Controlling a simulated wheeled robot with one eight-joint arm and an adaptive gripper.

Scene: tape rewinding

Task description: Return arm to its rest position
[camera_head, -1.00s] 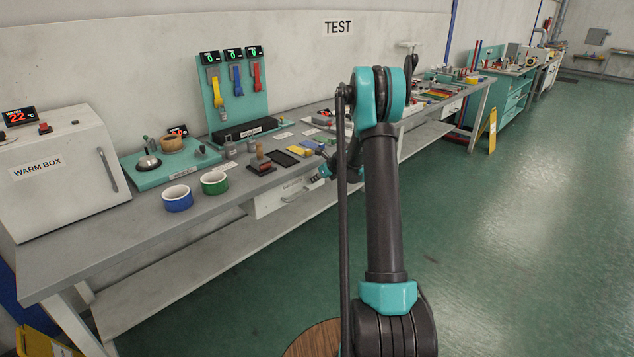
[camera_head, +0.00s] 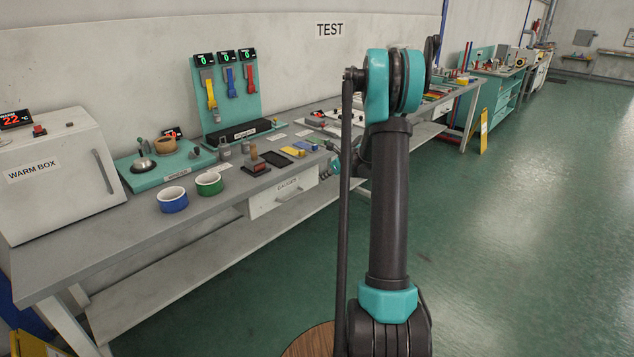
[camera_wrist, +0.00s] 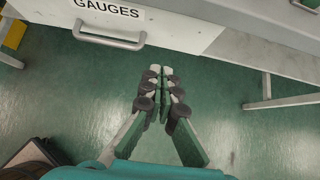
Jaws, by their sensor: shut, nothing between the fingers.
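My arm rises in front of the camera in the head view, with its upper link upright and the elbow at the top. My gripper (camera_wrist: 160,72) shows in the wrist view with its fingers together and nothing between them. It hangs over the green floor, in front of the bench drawer labelled GAUGES (camera_wrist: 130,22) and apart from it. In the head view, part of the wrist shows left of the upper link, beside the bench front; the fingertips are hard to make out there.
The grey workbench (camera_head: 120,228) runs along the wall. It carries the warm box (camera_head: 60,180), a blue tape roll (camera_head: 172,199), a green tape roll (camera_head: 208,184) and a teal panel with colored straps (camera_head: 228,95). The floor (camera_head: 520,240) on the right is clear.

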